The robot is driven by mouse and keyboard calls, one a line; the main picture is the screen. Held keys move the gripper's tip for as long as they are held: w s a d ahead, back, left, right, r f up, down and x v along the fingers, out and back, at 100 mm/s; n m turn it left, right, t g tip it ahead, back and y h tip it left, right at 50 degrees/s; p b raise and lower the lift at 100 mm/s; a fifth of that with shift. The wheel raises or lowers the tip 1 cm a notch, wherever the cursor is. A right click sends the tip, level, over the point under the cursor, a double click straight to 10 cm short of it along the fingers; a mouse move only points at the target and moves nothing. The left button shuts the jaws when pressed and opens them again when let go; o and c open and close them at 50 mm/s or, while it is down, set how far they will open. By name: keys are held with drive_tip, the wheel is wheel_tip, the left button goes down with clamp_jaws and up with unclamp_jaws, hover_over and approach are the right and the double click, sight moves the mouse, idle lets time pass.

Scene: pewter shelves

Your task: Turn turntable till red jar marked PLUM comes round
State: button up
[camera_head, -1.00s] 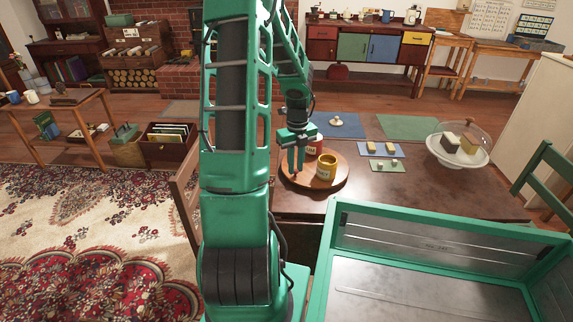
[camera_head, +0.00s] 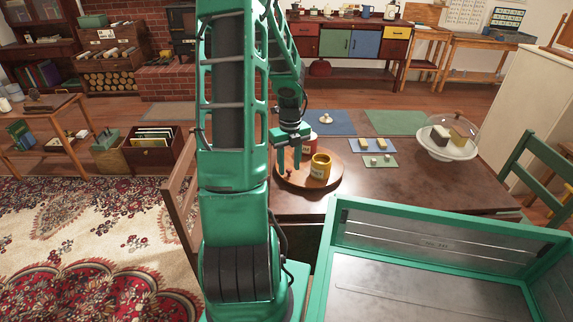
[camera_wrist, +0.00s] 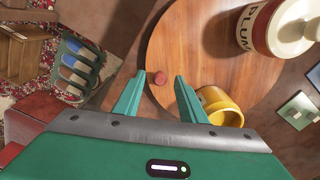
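The round wooden turntable (camera_head: 327,181) stands on the dark table and carries two jars. The red jar with a white label (camera_head: 311,148) is at its far side, partly behind my gripper. In the wrist view the red jar (camera_wrist: 258,27) shows PLUM on its label, at the upper right. A yellow jar (camera_head: 320,168) stands nearer; it also shows in the wrist view (camera_wrist: 212,97). My gripper (camera_head: 288,165) is over the turntable's left part.
A green-rimmed tray (camera_head: 440,217) is in the front right. Small blocks lie on mats (camera_head: 377,145) right of the turntable. A glass-domed plate (camera_head: 447,150) stands farther right. A wooden chair (camera_head: 178,195) is at the table's left. The table's middle right is bare.

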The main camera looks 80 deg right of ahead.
wheel_tip(320, 180, up, 11)
drive_tip(key=shift+w, duration=0.15)
idle(0.6)
drive_tip(key=shift+f, duration=0.1)
idle(0.3)
drive_tip(key=w+a+r+n, duration=0.3)
drive_tip(key=w+a+n, duration=0.4)
drive_tip(key=a+n, duration=0.2)
drive_tip(key=w+a+r+n, duration=0.3)
drive_tip(key=w+a+n, duration=0.4)
drive_tip(key=a+n, duration=0.2)
drive_tip(key=s+a+n, duration=0.2)
drive_tip(key=a+n, duration=1.6)
drive_tip(key=n, duration=0.3)
drive_tip(key=shift+a+r, duration=0.35)
drive_tip(key=shift+a, duration=0.05)
